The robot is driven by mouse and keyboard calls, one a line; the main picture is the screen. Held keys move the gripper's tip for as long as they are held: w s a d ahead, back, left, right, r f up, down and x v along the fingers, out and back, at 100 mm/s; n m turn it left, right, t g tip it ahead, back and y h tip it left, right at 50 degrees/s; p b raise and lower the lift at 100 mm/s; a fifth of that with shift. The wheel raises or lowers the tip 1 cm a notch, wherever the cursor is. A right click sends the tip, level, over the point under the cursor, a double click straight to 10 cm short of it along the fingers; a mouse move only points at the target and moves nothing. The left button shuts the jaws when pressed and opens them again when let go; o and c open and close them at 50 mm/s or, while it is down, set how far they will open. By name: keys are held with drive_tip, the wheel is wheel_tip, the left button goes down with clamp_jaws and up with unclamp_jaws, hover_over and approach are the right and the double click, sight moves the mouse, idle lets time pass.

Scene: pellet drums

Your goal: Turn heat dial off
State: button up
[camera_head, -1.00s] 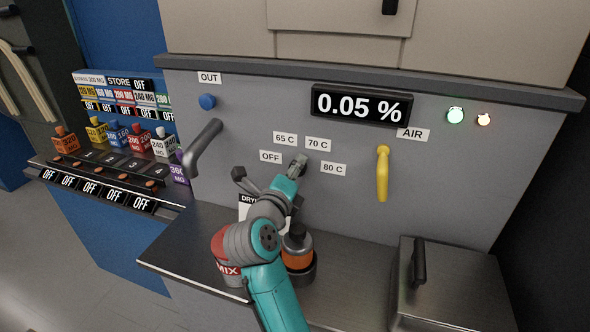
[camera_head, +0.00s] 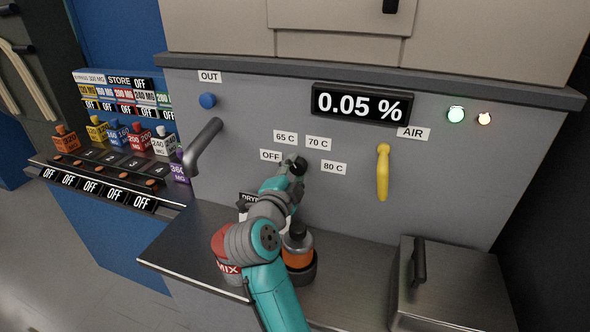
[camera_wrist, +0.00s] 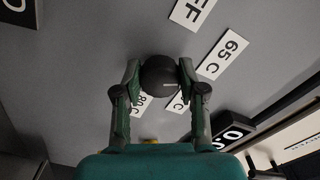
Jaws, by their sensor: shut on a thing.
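The heat dial is a round black knob (camera_wrist: 160,76) on the grey panel, between my fingertips in the wrist view; it also shows as a dark knob (camera_head: 299,165) in the head view. A short white mark on its face lies toward the 65 C side in the wrist view; its exact setting is hard to tell. My gripper (camera_wrist: 159,84) is shut on the dial, one finger on each side. The OFF label (camera_head: 271,155) is left of the dial, with the 65 C (camera_head: 285,137), 70 C (camera_head: 318,143) and 80 C (camera_head: 333,168) labels around it.
A grey lever (camera_head: 203,147) stands out left of the dial and a yellow AIR handle (camera_head: 382,173) hangs to the right. An orange bottle (camera_head: 298,257) and a red MIX container (camera_head: 227,262) stand on the metal shelf (camera_head: 178,248) below my arm. The display (camera_head: 361,105) reads 0.05 %.

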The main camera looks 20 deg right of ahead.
drive_tip(key=n, duration=0.5)
drive_tip(key=shift+f+n, duration=0.1)
drive_tip(key=shift+n, duration=0.3)
drive_tip(key=n, duration=0.4)
drive_tip(key=shift+n, duration=0.4)
drive_tip(key=shift+d+f, duration=0.1)
drive_tip(key=o, duration=1.1)
drive_tip(key=shift+o, duration=0.2)
drive_tip(key=v, duration=1.2)
drive_tip(key=shift+s, duration=0.15)
